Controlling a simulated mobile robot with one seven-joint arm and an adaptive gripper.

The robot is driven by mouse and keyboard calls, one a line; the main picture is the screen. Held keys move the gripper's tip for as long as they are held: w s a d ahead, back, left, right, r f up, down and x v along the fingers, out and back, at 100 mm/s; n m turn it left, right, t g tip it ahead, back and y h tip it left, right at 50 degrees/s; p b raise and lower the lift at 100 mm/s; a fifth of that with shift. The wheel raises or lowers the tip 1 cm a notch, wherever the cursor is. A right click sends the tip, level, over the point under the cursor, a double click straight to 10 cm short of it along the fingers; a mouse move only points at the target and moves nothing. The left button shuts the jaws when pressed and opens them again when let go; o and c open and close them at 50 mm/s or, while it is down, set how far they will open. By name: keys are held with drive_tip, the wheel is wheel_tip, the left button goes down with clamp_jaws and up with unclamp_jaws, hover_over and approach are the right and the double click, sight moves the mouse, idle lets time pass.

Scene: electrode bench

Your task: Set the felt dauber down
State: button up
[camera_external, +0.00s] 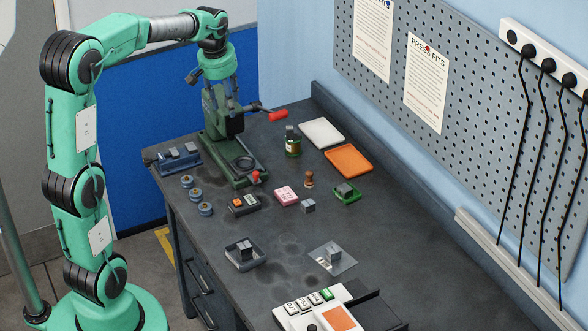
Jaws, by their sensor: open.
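A small brown knobbed piece, which looks like the felt dauber (308,180), stands upright on the dark bench (400,240), between a pink block and a green tray. Nothing holds it. My gripper (222,100) hangs below my wrist at the back left, up beside the dark green press and well to the left of the dauber. It is open, and no object shows in it. Its fingertips are small and hard to separate from the press behind them.
The press (232,150) has a red-ended lever (277,116). Around the dauber are a pink block (286,195), a green tray (346,195), a grey cube (308,206), an orange tray (349,161), a white tray (322,132) and a bottle (293,144).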

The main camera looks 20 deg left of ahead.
drive_tip(key=s+a+r+m+t, duration=0.15)
drive_tip(key=s+a, duration=0.25)
drive_tip(key=s, duration=0.4)
drive_tip(key=s+a+r+n, duration=0.1)
drive_tip(key=s+a+r, duration=0.25)
drive_tip(key=s, duration=0.35)
drive_tip(key=s+a+f, duration=0.2)
drive_tip(key=s, duration=0.5)
drive_tip(key=s+a+f+m+t, duration=0.1)
drive_tip(key=s+a+f, duration=0.1)
drive_tip(key=s, duration=0.6)
drive_tip(key=shift+s+a+y, duration=0.25)
drive_tip(key=shift+a+y, duration=0.05)
drive_tip(key=shift+a, duration=0.35)
drive_tip(key=shift+m+t, duration=0.25)
